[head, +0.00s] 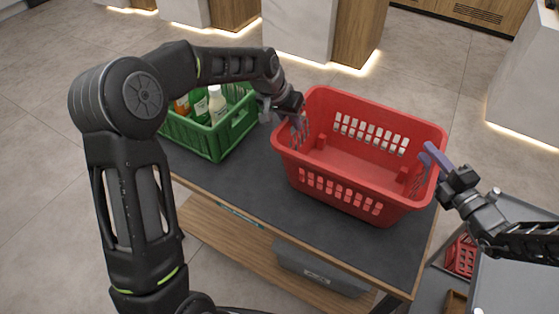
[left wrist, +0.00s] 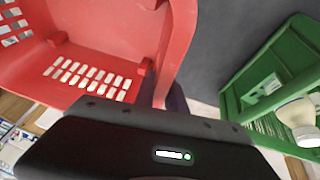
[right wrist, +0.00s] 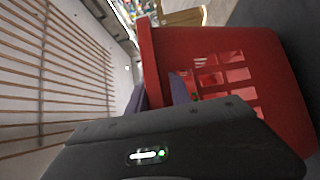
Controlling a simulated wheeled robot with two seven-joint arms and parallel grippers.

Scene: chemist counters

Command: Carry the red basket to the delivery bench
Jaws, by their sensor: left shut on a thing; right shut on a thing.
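The red basket (head: 345,205) is empty and stands upright on, or just over, the dark top of a wooden bench (head: 262,205); I cannot tell if it touches. My left gripper (head: 297,118) is shut on its left end rim. My right gripper (head: 436,165), with purple fingers, is shut on its right end rim. In the left wrist view the basket's inside and slotted wall (left wrist: 90,80) show beside the gripper. In the right wrist view the basket's outer end wall (right wrist: 245,75) shows, with a purple finger (right wrist: 180,88) at the rim. No sign names the delivery bench.
A green basket (head: 212,140) with several bottles stands close to the left of the red basket. A grey bin (head: 320,270) is on the bench's lower shelf. Another red basket (head: 462,256) is low at the right. White counters (head: 310,30) stand behind, across open floor.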

